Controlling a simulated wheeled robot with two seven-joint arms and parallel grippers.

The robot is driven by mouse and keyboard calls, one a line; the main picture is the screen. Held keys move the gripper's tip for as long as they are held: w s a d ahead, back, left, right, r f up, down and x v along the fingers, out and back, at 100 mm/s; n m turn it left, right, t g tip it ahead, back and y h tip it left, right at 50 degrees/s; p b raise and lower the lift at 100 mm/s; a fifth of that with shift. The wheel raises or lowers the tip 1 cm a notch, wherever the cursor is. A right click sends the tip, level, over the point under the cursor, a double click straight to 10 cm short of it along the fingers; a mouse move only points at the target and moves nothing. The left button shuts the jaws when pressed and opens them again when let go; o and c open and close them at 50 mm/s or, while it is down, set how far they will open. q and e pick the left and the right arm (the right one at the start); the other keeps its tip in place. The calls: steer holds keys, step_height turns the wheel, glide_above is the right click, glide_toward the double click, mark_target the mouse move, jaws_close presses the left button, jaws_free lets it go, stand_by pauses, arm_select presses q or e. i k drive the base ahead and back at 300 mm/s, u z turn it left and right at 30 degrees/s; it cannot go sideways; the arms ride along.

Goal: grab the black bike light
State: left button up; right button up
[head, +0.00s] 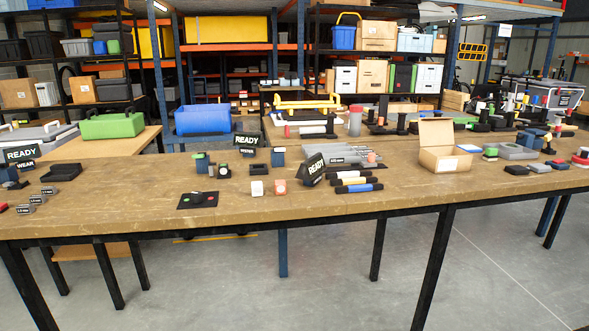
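I cannot pick out the black bike light with certainty, because the small parts are too far away to read. A small dark rounded piece (197,197) lies on a flat black pad (184,205) near the front edge of the wooden table (130,205). Another small dark piece with a green and white top (223,171) stands behind it, to the right. Neither of my grippers shows in the head view.
A white block (257,188) and a pinkish block (280,187) stand near the table's middle. The table's front strip is mostly clear.

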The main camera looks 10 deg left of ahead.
mark_target(223, 168)
steer(key=z, duration=0.4)
steer(key=i, duration=1.05)
steer(key=u, duration=2)
